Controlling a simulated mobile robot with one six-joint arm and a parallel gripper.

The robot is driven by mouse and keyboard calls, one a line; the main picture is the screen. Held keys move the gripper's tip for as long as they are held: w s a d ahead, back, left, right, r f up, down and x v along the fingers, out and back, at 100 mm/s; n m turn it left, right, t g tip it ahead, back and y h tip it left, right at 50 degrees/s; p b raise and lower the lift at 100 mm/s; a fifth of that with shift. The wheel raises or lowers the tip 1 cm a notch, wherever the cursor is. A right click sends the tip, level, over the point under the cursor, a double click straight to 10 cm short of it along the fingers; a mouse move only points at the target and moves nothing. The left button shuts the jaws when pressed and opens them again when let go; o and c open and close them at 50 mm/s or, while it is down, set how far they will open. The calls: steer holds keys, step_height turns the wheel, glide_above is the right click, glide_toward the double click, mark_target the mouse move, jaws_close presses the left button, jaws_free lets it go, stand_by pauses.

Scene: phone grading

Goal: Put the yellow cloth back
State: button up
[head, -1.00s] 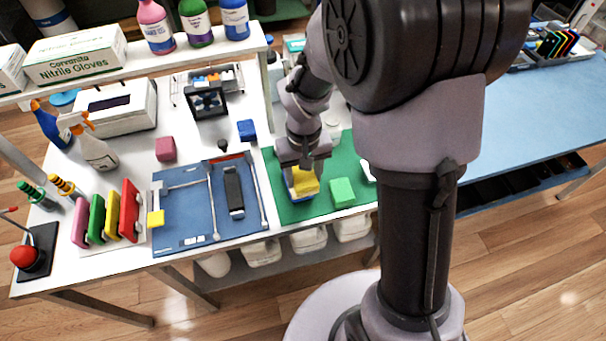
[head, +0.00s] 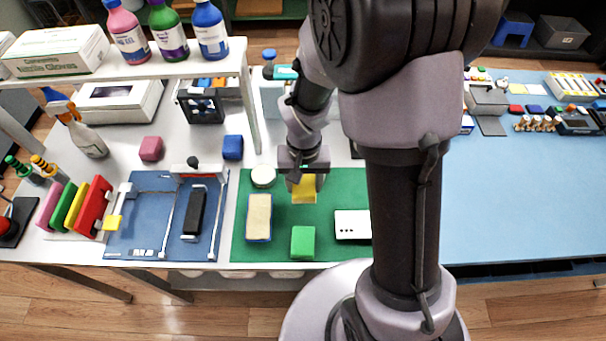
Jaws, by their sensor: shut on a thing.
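The yellow cloth (head: 305,190) is between the fingers of my gripper (head: 304,182), over the green mat (head: 280,182). My gripper is shut on it and points down. I cannot tell whether the cloth touches the mat. A tan block with a blue edge (head: 259,217) lies on the mat to the left of my gripper. A green block (head: 303,242) lies in front of it, near the mat's front edge.
A white phone (head: 352,225) lies on the mat's right, partly hidden by my arm. A round white lid (head: 263,176) sits behind the tan block. The blue tray (head: 140,205), pink block (head: 151,148) and blue block (head: 232,147) are left. The shelf (head: 215,60) stands behind.

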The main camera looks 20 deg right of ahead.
steer(key=shift+s+a+f, duration=0.1)
steer(key=shift+f, duration=0.15)
steer(key=f+b, duration=0.4)
steer(key=f, duration=0.1)
steer(key=f+b, duration=0.3)
steer(key=shift+a+f, duration=0.1)
steer(key=shift+a, duration=0.15)
steer(key=o, duration=1.4)
step_height(320, 180, up, 18)
steer(key=p, duration=0.7)
steer(key=shift+s+p, duration=0.1)
steer(key=shift+p, duration=0.2)
step_height(320, 180, up, 7)
steer(key=t, duration=0.2)
glide_above(302, 208)
steer(key=s+a, duration=0.1)
steer(key=s, duration=0.2)
steer(key=s+a+r+t+y+b, duration=0.2)
steer(key=s+r, duration=0.4)
steer(key=s, duration=0.3)
steer(key=shift+s+a+m+t, duration=0.35)
steer(key=shift+a+m+t, duration=0.1)
steer(key=shift+t, duration=0.45)
